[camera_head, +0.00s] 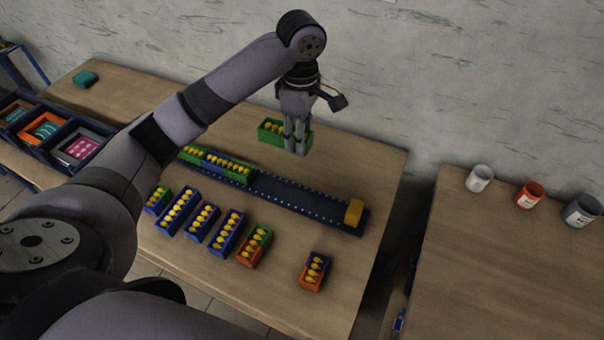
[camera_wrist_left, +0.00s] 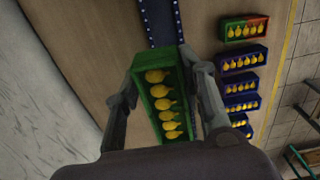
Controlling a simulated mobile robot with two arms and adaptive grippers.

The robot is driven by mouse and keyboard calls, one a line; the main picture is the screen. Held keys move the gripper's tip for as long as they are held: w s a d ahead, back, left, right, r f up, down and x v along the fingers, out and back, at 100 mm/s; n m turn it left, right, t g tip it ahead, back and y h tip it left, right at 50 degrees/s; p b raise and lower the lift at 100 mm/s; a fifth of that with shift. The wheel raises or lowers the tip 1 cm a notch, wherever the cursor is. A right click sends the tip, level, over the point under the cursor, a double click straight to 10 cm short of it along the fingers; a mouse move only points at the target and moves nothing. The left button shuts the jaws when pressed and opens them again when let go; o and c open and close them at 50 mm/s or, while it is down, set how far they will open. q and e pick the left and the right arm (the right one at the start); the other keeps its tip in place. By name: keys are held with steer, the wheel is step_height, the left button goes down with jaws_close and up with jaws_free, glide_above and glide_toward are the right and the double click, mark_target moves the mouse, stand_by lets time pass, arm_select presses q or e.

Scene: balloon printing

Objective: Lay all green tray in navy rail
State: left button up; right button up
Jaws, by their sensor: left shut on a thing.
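My left gripper (camera_head: 296,148) is shut on a green tray (camera_head: 268,138) holding a row of yellow balloon-shaped pieces. The tray is behind the navy rail in the head view; I cannot tell if it touches the table. In the left wrist view the green tray (camera_wrist_left: 152,66) sits between both fingers, with the rail beyond it. The navy rail (camera_head: 300,202) runs across the table; its right part is empty up to a yellow block (camera_head: 354,213). Filled trays with green and blue walls (camera_head: 238,176) sit on its left part. My right gripper is out of view.
In front of the rail stand several filled trays, including a blue one (camera_head: 227,246), a green-and-orange one (camera_head: 248,255) and an orange-and-blue one (camera_head: 311,282). A teal block (camera_head: 85,78) lies at the back left. Cups, including an orange one (camera_head: 529,196), stand on the right table.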

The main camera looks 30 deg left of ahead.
arm_select(q)
steer(key=shift+s+f, duration=0.1)
steer(key=shift+f, duration=0.25)
steer(key=f, duration=0.1)
steer(key=s+f, duration=0.1)
steer(key=f, duration=0.1)
steer(key=shift+s+b, duration=0.1)
steer(key=shift+b, duration=0.2)
step_height(320, 180, down, 4)
steer(key=p, duration=0.1)
glide_above(300, 199)
step_height(300, 199, down, 7)
steer(key=shift+f, duration=0.2)
step_height(300, 199, down, 4)
steer(key=shift+a+r+p, duration=0.1)
steer(key=shift+r+p, duration=0.15)
steer(key=shift+p, duration=0.15)
steer(key=shift+f, duration=0.35)
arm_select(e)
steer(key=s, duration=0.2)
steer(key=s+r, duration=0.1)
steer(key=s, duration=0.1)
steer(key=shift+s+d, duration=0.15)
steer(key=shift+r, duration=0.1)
